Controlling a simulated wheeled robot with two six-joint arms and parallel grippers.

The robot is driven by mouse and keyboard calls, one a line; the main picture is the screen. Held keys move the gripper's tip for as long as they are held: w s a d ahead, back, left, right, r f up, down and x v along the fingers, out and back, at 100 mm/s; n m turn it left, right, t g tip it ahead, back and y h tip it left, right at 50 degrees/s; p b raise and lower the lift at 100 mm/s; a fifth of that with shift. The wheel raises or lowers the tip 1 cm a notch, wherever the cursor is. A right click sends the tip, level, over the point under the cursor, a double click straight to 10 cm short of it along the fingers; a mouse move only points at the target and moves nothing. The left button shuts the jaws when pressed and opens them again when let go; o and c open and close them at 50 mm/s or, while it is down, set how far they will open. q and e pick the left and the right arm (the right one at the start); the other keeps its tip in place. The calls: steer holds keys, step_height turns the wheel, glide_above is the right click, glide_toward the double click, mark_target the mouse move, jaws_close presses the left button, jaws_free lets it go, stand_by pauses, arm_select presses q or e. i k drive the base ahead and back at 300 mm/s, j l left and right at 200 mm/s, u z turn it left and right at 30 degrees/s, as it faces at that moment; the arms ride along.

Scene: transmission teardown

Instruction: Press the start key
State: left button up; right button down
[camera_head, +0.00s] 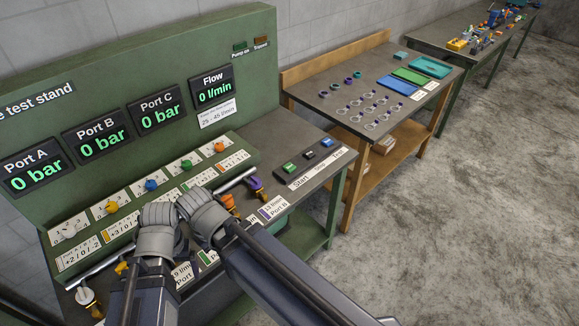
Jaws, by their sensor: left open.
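The test stand (200,50) has a row of keys on its right shelf. The green key (289,167) sits nearest the "Start" end of the label strip (322,167). A dark key (310,155) and a blue key (327,142) follow to its right. My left gripper (160,222) is open in front of the panel, left of the keys. My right gripper (198,210) is close beside it; its fingers are seen from behind. Both grippers are apart from the keys. The displays (212,89) read 0 bar and 0 l/min.
Several coloured knobs (152,185) line the sloped panel. A silver rail (235,181), a purple-topped fitting (256,187) and an orange fitting (229,204) lie between the grippers and the keys. A wooden-framed bench (345,85) with rings and trays stands to the right. The floor there is clear.

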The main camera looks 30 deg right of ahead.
mark_target(290, 168)
steer(key=i+l+z, duration=0.15)
steer(key=l+z, duration=0.2)
steer(key=i+l+z, duration=0.35)
steer(key=k+l, duration=0.1)
